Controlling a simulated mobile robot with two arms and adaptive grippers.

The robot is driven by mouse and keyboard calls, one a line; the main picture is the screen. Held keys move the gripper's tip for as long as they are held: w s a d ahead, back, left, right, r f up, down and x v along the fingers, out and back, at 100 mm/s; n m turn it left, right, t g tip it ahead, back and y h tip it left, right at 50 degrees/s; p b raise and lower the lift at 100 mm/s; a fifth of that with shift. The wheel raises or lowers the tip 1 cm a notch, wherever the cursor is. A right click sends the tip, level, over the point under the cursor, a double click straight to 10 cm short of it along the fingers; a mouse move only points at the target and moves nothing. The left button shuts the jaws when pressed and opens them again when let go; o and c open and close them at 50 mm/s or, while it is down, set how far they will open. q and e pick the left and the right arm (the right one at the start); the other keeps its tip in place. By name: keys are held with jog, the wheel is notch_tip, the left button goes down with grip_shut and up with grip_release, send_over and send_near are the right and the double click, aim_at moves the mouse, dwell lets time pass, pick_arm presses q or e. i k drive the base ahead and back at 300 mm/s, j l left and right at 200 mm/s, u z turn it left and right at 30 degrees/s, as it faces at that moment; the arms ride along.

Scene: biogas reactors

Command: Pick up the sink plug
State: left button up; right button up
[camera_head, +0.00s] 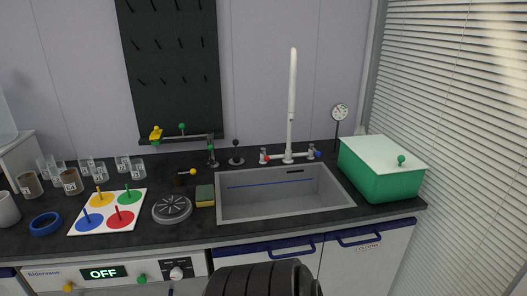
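A small round grey base with a thin stem and black knob (236,160) stands on the counter behind the sink's back left corner; it may be the sink plug, but I cannot tell for sure. A flat grey ribbed disc (172,208) lies on the counter left of the sink and could also be it. The grey rectangular sink (270,204) looks empty, with a blue line along its back wall. A dark ribbed part, likely mine, shows at the bottom centre. Neither of my grippers can be made out in this view.
A yellow-green sponge (205,196) lies beside the sink's left edge. A tall white tap (291,110) rises behind the sink. A green box with a white lid (380,170) stands right. A white board with coloured discs (143,207), a blue ring (45,224) and several beakers stand left.

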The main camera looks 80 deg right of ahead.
aim_at(236, 160)
jog(key=z, duration=2.55)
jog(key=i+l, duration=0.65)
